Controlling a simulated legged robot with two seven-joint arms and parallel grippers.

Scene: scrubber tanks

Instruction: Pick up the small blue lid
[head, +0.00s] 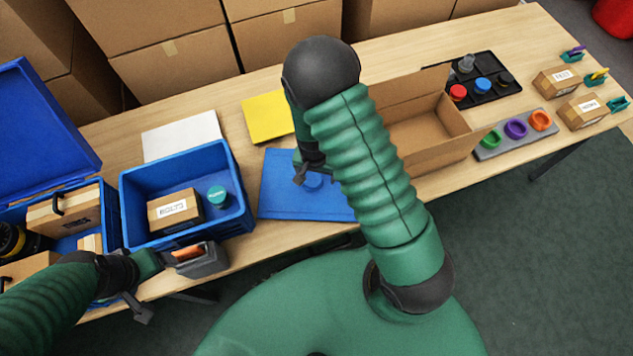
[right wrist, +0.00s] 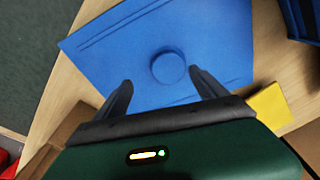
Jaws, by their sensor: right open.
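The small blue lid (head: 282,205) is a flat rectangular panel with a raised round blue knob, lying on the wooden table. The lid also shows in the right wrist view (right wrist: 110,55), with its knob (right wrist: 168,67) near the middle. My right gripper (head: 305,174) is above the lid, close to the knob. In the right wrist view its two fingers (right wrist: 160,80) are apart and empty, with the knob just beyond and between the tips. My arm hides part of the lid in the head view. My left gripper (head: 143,290) is low at the left, its fingers unclear.
A blue bin (head: 243,222) with a labelled box and a teal round item stands left of the lid. A yellow sheet (head: 266,117) and white sheet (head: 181,136) lie behind. An open cardboard box (head: 425,158) stands to the right. A grey holder (head: 205,262) is at the front edge.

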